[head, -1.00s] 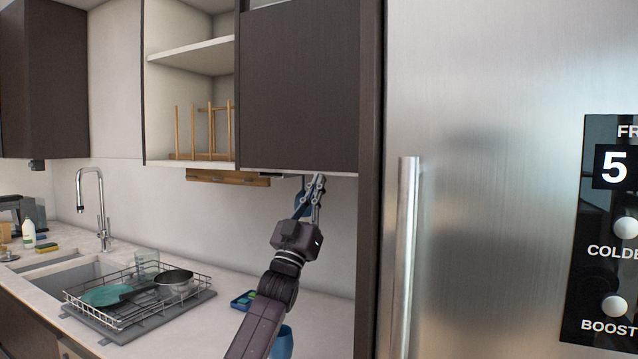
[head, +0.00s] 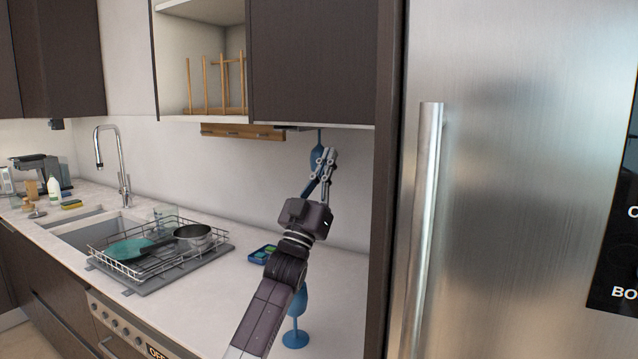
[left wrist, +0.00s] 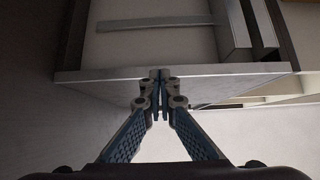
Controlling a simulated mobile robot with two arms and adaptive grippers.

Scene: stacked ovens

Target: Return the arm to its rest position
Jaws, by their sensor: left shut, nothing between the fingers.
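My left gripper (head: 326,154) is raised in front of the wall, a little below the dark upper cabinet (head: 310,60). Its fingers are together with nothing between them. In the left wrist view the closed fingertips (left wrist: 161,82) show in front of a pale cabinet edge (left wrist: 215,70). Another blue wine glass (head: 296,338) stands upright on the counter, partly behind my left forearm. My right gripper is not in view.
A steel fridge with a long vertical handle (head: 428,200) stands at the right. A wire dish rack (head: 190,262) holds a pot (head: 193,238) and a teal item. A small blue tray (head: 262,253) lies on the counter (head: 225,300). The sink is at the left.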

